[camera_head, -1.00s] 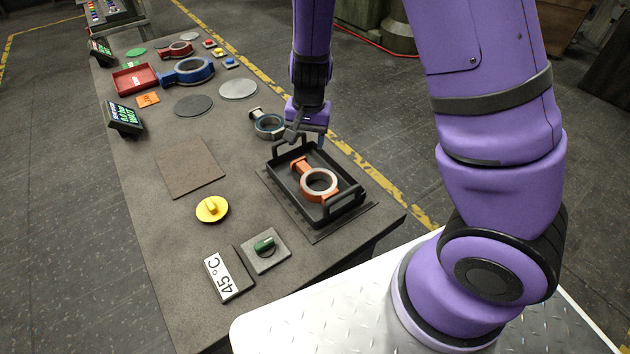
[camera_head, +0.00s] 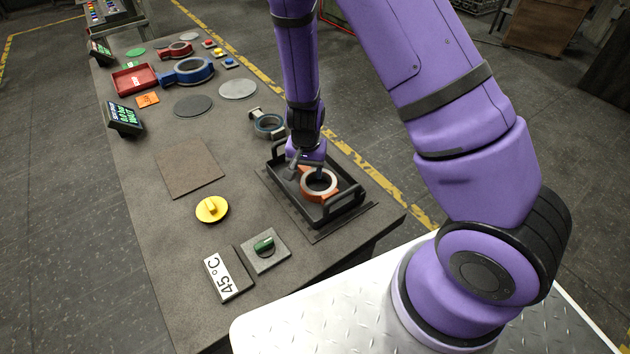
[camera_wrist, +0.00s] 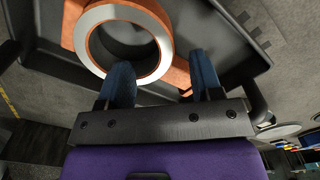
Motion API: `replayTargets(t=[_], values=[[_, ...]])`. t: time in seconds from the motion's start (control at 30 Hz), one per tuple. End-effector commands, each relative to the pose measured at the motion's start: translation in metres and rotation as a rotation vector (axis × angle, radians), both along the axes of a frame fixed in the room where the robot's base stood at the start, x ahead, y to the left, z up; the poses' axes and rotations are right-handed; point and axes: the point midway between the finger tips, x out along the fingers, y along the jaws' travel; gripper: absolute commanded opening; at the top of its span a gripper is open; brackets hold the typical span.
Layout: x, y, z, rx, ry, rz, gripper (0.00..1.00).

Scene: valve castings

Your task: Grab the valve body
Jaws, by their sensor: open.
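An orange valve body (camera_head: 322,198) with a pale metal ring lies flat in a black tray (camera_head: 353,207) with handles. My gripper (camera_head: 311,169) is low over the far end of the tray and covers the casting's far neck. In the wrist view the valve body's ring (camera_wrist: 92,42) lies just beyond my fingers. Part of its orange neck shows between the two blue fingertips (camera_wrist: 163,72), which are apart and empty. Whether either finger touches the casting I cannot tell.
A dark blue-grey casting (camera_head: 267,125) lies just behind the tray. A blue casting (camera_head: 187,72) and a red casting (camera_head: 176,50) are farther back. A yellow knob (camera_head: 212,209) and a green switch (camera_head: 264,245) are left of the tray. The tray walls and handles stand close around my gripper.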

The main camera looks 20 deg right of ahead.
Motion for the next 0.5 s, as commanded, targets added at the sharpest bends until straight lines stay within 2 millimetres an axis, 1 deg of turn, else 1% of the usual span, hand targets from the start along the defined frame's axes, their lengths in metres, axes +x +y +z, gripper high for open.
replayTargets(t=[0.03,0.2,0.3,0.5], values=[[0.000,0.000,-0.009,-0.001,0.003,-0.003,0.59],[0.000,0.001,-0.026,0.000,0.002,-0.001,0.59],[0.001,0.001,-0.030,0.000,0.000,-0.002,0.59],[0.001,0.001,-0.030,0.000,-0.001,0.000,0.59]])
